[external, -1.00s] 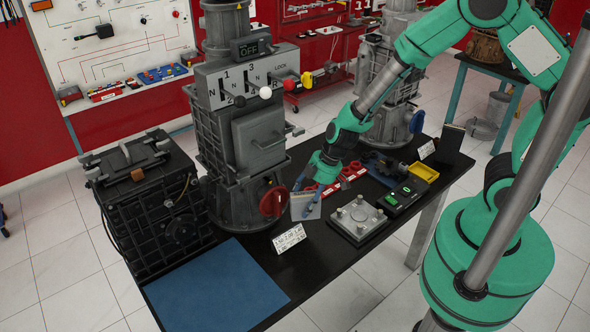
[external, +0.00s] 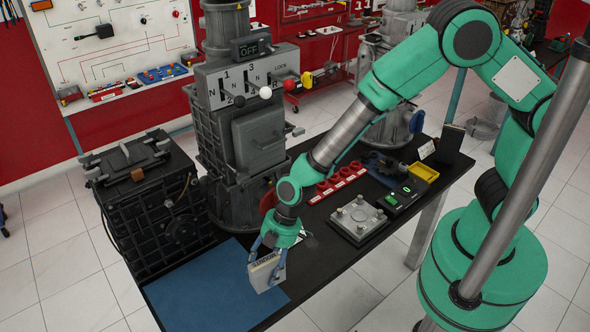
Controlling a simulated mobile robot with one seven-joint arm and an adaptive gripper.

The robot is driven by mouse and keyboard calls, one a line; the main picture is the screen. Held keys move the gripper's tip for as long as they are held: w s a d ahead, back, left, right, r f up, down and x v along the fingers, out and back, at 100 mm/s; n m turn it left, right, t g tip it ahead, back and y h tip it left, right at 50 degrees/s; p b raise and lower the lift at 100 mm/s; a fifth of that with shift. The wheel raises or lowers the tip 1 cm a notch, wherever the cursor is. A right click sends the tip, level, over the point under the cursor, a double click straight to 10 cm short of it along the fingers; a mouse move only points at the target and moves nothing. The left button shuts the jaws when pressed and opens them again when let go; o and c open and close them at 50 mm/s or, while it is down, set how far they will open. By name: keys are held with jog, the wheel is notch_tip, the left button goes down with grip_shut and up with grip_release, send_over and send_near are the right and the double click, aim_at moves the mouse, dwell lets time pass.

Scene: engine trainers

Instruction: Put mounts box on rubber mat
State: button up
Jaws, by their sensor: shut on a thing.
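The mounts box (external: 265,273) is a small light-grey box with dark lettering on its side. My gripper (external: 268,257) is shut on it and holds it tilted over the right part of the blue rubber mat (external: 205,287). Whether the box's lower edge touches the mat or hangs just above it I cannot tell. The mat lies flat at the near left end of the black table, and its visible surface is bare apart from the box.
A tall grey gearbox trainer (external: 240,130) stands behind the mat, and a black engine block (external: 150,205) is at its left. Red parts (external: 340,180), a grey plate with knobs (external: 357,219), a black scale (external: 402,195) and a yellow tray (external: 425,173) lie to the right.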

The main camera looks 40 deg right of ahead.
jog(key=s+a+n+b, duration=0.1)
jog(key=s+a, duration=0.3)
jog(key=a, duration=0.2)
jog(key=shift+s+a+f, duration=0.3)
jog(key=shift+f, duration=0.05)
send_near(199, 321)
jog(key=shift+w+a+f+b, duration=0.1)
jog(key=shift+w+a+b, duration=0.05)
jog(key=shift+a, duration=0.25)
jog(key=shift+w+a+f+b, duration=0.1)
jog(key=shift+a+b, duration=0.05)
jog(key=shift+a, duration=0.25)
dwell(0.4)
jog(key=shift+f+b, duration=0.5)
jog(key=shift+f, duration=1.2)
jog(key=shift+f, duration=0.15)
jog(key=o, duration=1.4)
